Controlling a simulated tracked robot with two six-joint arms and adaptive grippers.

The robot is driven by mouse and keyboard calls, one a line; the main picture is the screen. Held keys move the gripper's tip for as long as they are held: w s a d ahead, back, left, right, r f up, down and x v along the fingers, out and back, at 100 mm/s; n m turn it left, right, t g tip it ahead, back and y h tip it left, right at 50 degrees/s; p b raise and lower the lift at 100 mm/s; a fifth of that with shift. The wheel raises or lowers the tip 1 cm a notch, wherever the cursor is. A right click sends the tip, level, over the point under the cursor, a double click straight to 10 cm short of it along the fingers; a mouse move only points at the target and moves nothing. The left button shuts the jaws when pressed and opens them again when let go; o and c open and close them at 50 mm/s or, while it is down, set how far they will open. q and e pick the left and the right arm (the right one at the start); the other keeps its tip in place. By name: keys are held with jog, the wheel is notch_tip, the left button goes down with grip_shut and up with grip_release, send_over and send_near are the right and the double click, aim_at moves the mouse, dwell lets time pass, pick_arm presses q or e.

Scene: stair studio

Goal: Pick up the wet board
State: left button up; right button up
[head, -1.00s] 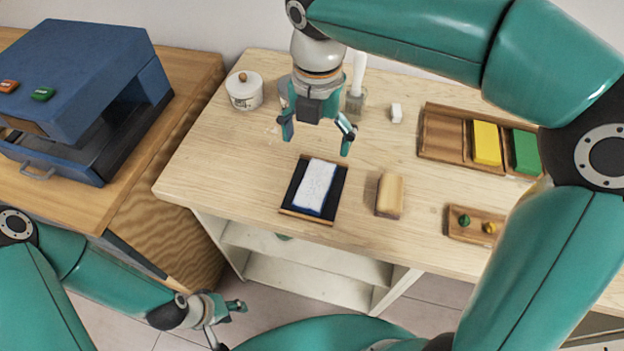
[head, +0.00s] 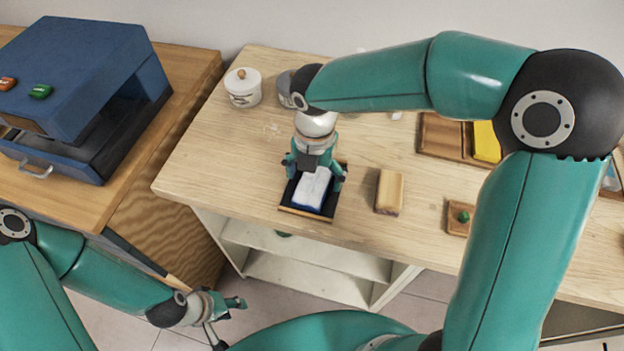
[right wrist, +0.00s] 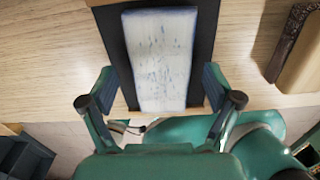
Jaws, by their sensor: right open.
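The wet board, a white, speckled block with blue edges (head: 312,190), lies flat on a black-topped wooden tray (head: 287,195) on the light table. It also shows in the right wrist view (right wrist: 162,60), bare on top. My right gripper (head: 314,180) is open right above the board, with one finger to each side of it. In the right wrist view the fingers (right wrist: 158,95) stand apart from the board's sides, and nothing is between them but the board below. My left gripper (head: 225,318) is open and empty, low at the front, away from the table.
A wooden block (head: 389,191) lies just right of the tray. Further right are a small wooden holder with a green knob (head: 461,216) and a box with a yellow block (head: 486,141). A white lidded jar (head: 243,88) stands at the back left. A blue machine (head: 90,70) occupies the left bench.

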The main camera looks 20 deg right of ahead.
jog(key=c, duration=1.3)
jog(key=shift+o, duration=0.2)
